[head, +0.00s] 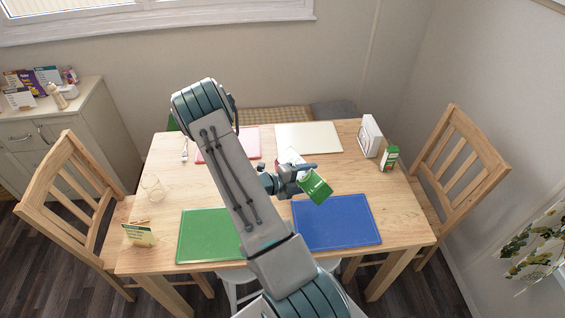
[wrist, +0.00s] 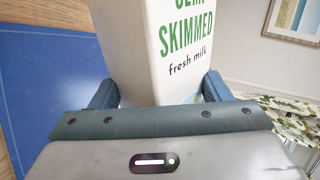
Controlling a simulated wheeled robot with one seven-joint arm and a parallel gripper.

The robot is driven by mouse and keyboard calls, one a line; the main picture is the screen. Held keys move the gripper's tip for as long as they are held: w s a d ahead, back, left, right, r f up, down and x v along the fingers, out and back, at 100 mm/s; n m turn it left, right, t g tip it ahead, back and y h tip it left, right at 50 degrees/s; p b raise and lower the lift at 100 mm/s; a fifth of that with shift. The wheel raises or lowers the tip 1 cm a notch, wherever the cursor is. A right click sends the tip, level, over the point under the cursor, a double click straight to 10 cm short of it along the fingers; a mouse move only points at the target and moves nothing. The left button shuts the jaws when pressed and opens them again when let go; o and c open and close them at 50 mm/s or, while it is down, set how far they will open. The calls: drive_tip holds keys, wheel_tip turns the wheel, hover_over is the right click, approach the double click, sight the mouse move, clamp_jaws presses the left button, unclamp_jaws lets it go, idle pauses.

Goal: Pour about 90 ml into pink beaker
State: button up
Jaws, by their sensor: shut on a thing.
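My gripper (head: 300,178) is shut on a milk carton (head: 316,187), white with green parts, held above the table near the blue mat. In the head view the carton looks tilted. In the wrist view the carton (wrist: 170,45) stands between my fingers, with "semi skimmed fresh milk" lettering facing the camera. The pink beaker cannot be made out clearly; my arm and the carton cover the middle of the table. A small pale shape shows just behind my gripper, but I cannot tell what it is. Whether any milk is flowing cannot be seen.
The wooden table (head: 165,215) bears green (head: 208,235), blue (head: 336,222), pink (head: 240,143) and white (head: 308,137) mats. A clear glass (head: 151,187) and a small labelled card (head: 139,235) are at left. A white box (head: 370,136) and a green-and-white carton (head: 390,158) stand at right.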

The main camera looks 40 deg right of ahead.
drive_tip(key=f+b, duration=0.1)
drive_tip(key=f+m+b, duration=0.1)
drive_tip(key=b, duration=0.1)
drive_tip(key=f+b, duration=0.1)
drive_tip(key=b, duration=0.1)
drive_tip(key=shift+s+a+f+t, duration=0.1)
drive_tip(key=shift+s+f+t, duration=0.15)
drive_tip(key=shift+t, duration=0.15)
drive_tip(key=shift+m+b, duration=0.3)
drive_tip(key=shift+m, duration=0.1)
drive_tip(key=shift+r, duration=0.2)
drive_tip(key=f+m+b, duration=0.1)
drive_tip(key=b, duration=0.1)
drive_tip(key=shift+w+t+b, duration=0.1)
drive_tip(key=shift+t+b, duration=0.25)
drive_tip(key=shift+t, duration=0.05)
idle(0.7)
